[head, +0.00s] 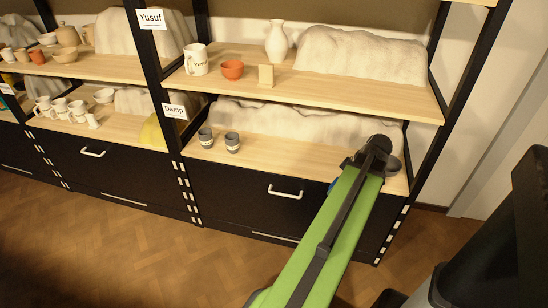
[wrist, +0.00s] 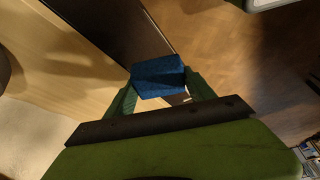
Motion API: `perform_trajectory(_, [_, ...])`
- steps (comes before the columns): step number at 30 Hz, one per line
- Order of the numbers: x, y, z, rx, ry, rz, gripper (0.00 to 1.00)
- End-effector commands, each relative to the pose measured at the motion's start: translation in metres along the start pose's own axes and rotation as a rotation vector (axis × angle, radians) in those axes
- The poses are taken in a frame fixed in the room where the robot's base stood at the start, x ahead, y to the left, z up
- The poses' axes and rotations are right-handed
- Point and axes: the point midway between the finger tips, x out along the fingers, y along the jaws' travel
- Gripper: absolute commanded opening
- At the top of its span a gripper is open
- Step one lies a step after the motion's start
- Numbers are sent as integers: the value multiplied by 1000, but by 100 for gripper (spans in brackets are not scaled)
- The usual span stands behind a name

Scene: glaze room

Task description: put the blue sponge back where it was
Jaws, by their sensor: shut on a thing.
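The blue sponge (wrist: 158,78) is a small block held between the green fingers of my gripper (wrist: 160,92) in the wrist view. In the head view, my gripper (head: 372,160) is at the end of my green arm, in front of the right part of the lower shelf marked "Damp". The sponge is almost wholly hidden there; only a sliver of blue shows beside the arm. In the wrist view the sponge appears near the shelf's front edge, with the floor beyond it.
The lower shelf board (head: 290,155) carries two grey cups (head: 232,142) at its left and a pale draped cover (head: 270,118) along its back. The upper shelf (head: 330,90) has a mug (head: 196,60), an orange bowl (head: 232,70) and a vase (head: 276,42). A black drawer (head: 250,195) lies below.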

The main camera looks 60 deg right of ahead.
Motion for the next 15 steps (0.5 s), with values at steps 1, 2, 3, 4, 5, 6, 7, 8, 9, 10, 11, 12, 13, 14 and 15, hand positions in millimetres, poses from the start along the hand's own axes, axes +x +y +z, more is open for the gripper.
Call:
perform_trajectory(1, [5,0,-12,-4,0,-1,25])
perform_trajectory(2, [8,0,-19,-4,0,-1,25])
perform_trajectory(3, [11,0,-27,-4,0,-1,25])
perform_trajectory(4, [14,0,-33,-3,0,-1,25])
perform_trajectory(5, [16,0,-40,-4,0,-2,25])
perform_trajectory(6, [20,0,-47,-3,0,-1,25])
perform_trajectory(7, [22,1,-53,-4,0,-1,25])
perform_trajectory(8, [25,1,-59,-4,0,-1,25])
perform_trajectory(9, [28,0,-67,-3,0,-1,25])
perform_trajectory(10, [30,0,-73,-4,0,-1,25])
perform_trajectory(11, [33,1,-78,-4,-1,-1,25])
perform_trajectory(12, [36,1,-86,-3,-1,-1,25])
perform_trajectory(13, [38,1,-92,-4,0,-1,25])
perform_trajectory(14, [41,1,-98,-3,0,0,25])
perform_trajectory(15, [44,1,-105,-4,0,-1,25])
